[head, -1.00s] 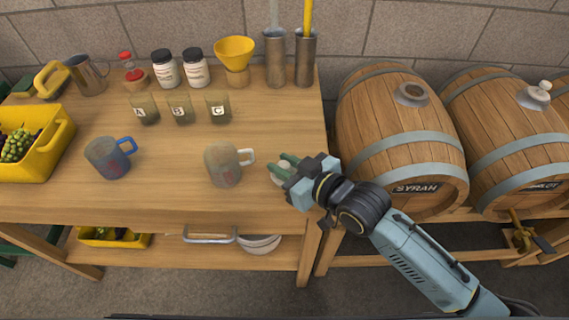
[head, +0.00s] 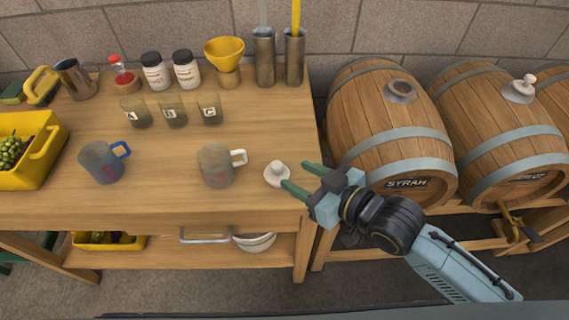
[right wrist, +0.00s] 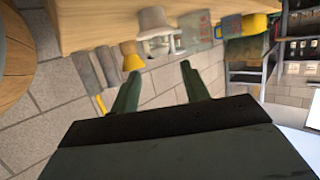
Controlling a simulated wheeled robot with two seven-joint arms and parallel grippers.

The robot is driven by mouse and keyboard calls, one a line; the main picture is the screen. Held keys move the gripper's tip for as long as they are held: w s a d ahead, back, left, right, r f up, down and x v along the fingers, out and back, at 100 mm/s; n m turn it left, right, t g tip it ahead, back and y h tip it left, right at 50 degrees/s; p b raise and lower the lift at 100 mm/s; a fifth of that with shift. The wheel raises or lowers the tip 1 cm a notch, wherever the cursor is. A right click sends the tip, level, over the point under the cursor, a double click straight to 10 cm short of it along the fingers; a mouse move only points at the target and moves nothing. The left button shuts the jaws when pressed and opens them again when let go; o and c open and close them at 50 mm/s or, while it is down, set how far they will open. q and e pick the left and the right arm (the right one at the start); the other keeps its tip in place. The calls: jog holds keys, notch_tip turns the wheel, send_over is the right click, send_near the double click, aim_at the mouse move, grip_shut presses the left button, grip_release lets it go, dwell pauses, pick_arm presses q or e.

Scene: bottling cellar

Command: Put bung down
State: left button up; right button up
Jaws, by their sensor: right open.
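A white bung (head: 277,174) stands upright on the wooden table (head: 262,200), near its right edge and right of the grey mug. My right gripper (head: 294,176) is open and empty just right of the bung, its green fingers pointing left toward it and apart from it. In the right wrist view the open fingers (right wrist: 159,85) show with nothing between them. A whitish thing at the top of that view, beside the table edge, may be the bung. The Syrah barrel (head: 400,91) has an open top fitting. My left gripper is in neither view.
A grey mug (head: 216,165) and a blue mug (head: 103,162) stand left of the bung. Three lettered glasses, a yellow funnel (head: 224,56) and metal cylinders stand behind. A second barrel (head: 485,135) carries a white bung (head: 521,88). The table's right front is mostly clear.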

jog(key=shift+v, duration=2.3)
